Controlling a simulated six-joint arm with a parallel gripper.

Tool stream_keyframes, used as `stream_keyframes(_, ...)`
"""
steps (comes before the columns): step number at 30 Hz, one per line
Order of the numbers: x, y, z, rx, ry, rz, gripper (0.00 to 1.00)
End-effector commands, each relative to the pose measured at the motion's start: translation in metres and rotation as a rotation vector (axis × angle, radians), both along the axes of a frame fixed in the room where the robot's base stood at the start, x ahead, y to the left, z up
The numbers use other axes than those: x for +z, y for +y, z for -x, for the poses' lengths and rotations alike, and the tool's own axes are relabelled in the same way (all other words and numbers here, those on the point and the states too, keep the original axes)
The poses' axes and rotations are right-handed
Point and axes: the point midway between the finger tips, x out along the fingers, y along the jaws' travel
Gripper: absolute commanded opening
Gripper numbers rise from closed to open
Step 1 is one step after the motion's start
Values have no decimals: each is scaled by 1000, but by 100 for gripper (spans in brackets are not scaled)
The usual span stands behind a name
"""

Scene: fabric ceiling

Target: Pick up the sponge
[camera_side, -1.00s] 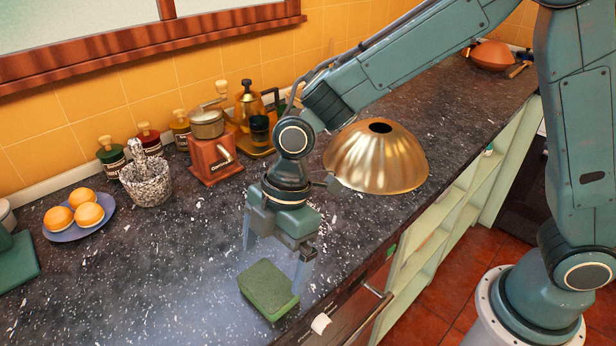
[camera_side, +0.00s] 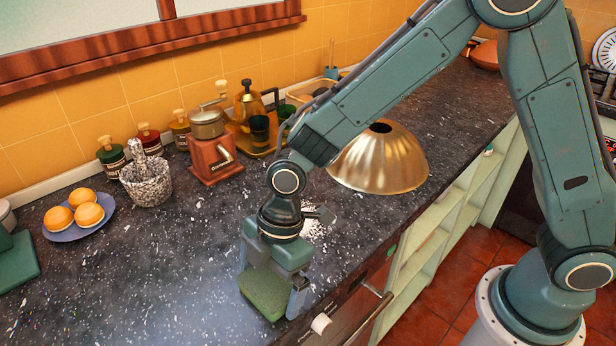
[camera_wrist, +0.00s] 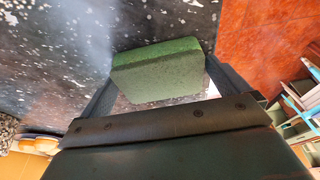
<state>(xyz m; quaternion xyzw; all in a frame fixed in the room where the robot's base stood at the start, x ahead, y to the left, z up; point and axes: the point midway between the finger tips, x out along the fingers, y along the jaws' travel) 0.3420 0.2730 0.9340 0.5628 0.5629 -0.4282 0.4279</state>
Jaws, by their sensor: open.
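The sponge (camera_side: 264,293) is a green block lying on the dark speckled counter near its front edge. My gripper (camera_side: 270,298) is low over it, pointing down, with one finger on each side of the sponge. The fingers are open. In the wrist view the sponge (camera_wrist: 158,72) sits between the two spread fingers, with the gripper (camera_wrist: 160,88) body below it in the picture. Whether either finger touches the sponge I cannot tell. The gripper hides part of the sponge's far side in the side view.
A brass dome (camera_side: 378,160) stands to the right behind my gripper. A grinder (camera_side: 212,150), a granite mortar (camera_side: 147,182) and a blue plate (camera_side: 59,236) with orange fruit stand farther left. The counter's front edge, with a drawer handle (camera_side: 372,300) below, is close to the sponge.

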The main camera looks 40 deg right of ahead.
Motion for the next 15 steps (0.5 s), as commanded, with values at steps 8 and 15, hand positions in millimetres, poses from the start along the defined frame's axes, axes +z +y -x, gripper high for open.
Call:
stream_keyframes(8,0,0,0,0,0,0,100)
stream_keyframes(15,0,0,0,0,0,0,86)
